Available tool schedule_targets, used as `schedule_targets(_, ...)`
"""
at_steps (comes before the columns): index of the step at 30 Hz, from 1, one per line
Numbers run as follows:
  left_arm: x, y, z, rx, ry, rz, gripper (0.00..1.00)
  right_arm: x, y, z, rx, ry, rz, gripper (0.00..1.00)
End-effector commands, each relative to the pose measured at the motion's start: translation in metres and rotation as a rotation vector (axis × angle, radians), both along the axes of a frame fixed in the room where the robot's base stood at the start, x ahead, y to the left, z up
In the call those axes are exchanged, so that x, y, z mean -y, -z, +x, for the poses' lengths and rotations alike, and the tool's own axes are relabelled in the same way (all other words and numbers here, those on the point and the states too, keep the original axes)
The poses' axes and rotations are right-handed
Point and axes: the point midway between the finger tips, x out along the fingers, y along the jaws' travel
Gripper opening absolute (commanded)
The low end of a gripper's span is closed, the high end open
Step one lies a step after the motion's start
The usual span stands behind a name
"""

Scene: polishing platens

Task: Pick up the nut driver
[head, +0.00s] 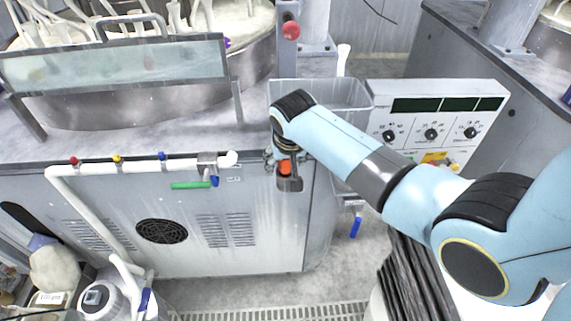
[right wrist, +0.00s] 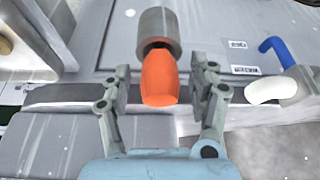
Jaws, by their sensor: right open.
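An orange handle (right wrist: 160,78), which I take to be the nut driver, shows in the right wrist view with a grey metal cylinder (right wrist: 158,30) at its far end. I cannot tell whether that cylinder is part of the tool or a holder. In the head view the orange handle (head: 285,168) shows small in front of the grey cabinet's right edge. My right gripper (right wrist: 162,88) is open, with one finger on each side of the orange handle. Gaps show between fingers and handle. In the head view my right gripper (head: 279,158) is partly hidden by its wrist. My left gripper is out of view.
The grey cabinet (head: 190,225) has a white pipe (head: 120,170) and valves along its front top. A clear bin (head: 345,93) and a control panel with dials (head: 455,125) stand behind my right arm. Dark slats (head: 420,280) lie below it.

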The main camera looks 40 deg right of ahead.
Motion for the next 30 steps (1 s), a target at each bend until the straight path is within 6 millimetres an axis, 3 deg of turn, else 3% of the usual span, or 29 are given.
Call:
schedule_targets(1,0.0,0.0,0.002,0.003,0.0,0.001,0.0,0.0,0.0,0.0,0.0,0.0,0.0,0.59)
schedule_targets(15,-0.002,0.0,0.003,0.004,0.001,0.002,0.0,0.0,0.0,0.0,0.0,0.0,0.0,0.0)
schedule_targets(24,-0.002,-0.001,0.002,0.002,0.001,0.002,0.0,0.0,-0.003,0.001,0.001,-0.001,-0.001,0.0)
schedule_targets(30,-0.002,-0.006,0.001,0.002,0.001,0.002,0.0,0.002,-0.018,0.011,0.002,-0.002,-0.001,0.0)
